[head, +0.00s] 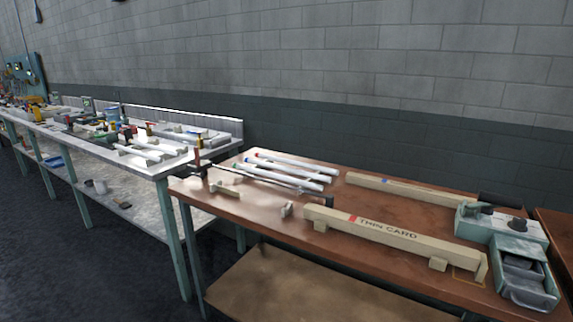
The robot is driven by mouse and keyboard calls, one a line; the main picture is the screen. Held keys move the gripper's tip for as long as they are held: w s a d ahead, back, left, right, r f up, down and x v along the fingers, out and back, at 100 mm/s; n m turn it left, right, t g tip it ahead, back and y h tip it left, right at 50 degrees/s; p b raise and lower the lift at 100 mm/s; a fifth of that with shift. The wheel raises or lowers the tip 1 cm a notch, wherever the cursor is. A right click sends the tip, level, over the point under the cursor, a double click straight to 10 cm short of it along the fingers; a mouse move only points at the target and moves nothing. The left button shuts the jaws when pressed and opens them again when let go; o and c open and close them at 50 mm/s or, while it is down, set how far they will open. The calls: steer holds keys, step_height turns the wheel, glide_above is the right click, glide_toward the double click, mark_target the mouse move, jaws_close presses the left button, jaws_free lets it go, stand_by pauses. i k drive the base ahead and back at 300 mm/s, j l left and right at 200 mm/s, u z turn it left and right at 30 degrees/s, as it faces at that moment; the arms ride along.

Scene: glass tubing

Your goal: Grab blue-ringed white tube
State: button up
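Several white tubes lie side by side on the brown table, left of its middle in the head view. The far tube (300,163) has a reddish mark near its left end. A middle tube (292,171) and a near tube (282,180) lie in front of it. Small bluish tints show near the left ends, but they are too small to tell for sure which tube has the blue ring. My gripper is not in view, and nothing is seen touching the tubes.
The brown table (250,212) also bears a dark rod beside the tubes, a beige "THIN CARD" rail (395,238), a rear beige rail (420,193) with a blue mark, and a grey-green device (510,250) at right. A cluttered white bench (150,172) stands left.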

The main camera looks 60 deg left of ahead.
mark_target(296, 172)
steer(key=j+u, duration=0.2)
steer(key=u, duration=0.15)
steer(key=i+j+u, duration=0.15)
steer(key=u, duration=0.25)
steer(key=i+j+u, duration=0.1)
steer(key=u, duration=1)
